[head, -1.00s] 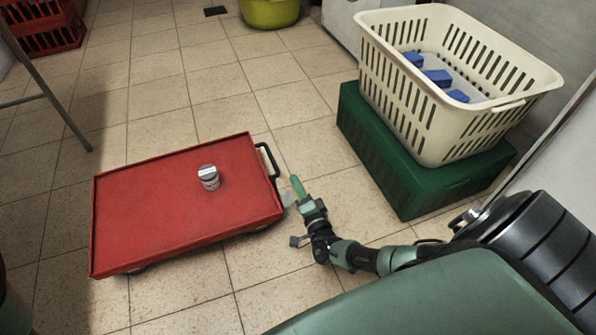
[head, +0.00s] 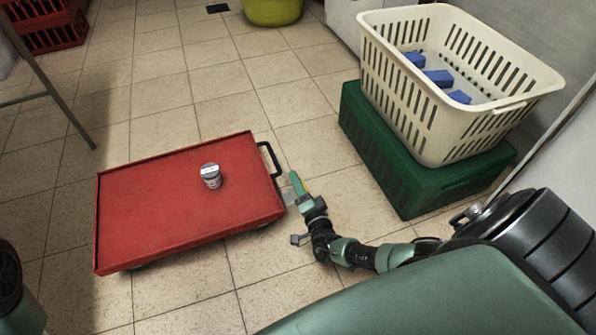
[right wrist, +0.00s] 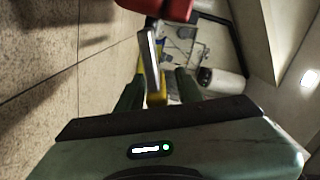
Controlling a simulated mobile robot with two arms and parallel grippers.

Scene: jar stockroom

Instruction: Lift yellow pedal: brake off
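The red cart (head: 170,215) stands on the tiled floor in the head view, with a black handle (head: 270,160) at its right end. The yellow pedal (right wrist: 157,97) shows in the right wrist view, at the end of a grey metal lever (right wrist: 150,55) below the red cart edge (right wrist: 165,8). My right gripper (head: 297,184) is low beside the cart's right end. In the right wrist view its two fingers (right wrist: 158,90) are apart, with the pedal seen between them. Contact with the pedal cannot be told. My left gripper is out of view.
A small lidded jar (head: 211,176) stands on the cart. A cream basket (head: 440,110) with blue blocks sits on a green crate (head: 400,175) to the right. A yellow-green tub (head: 271,10) and red crates (head: 45,38) are at the back. Floor behind the cart is clear.

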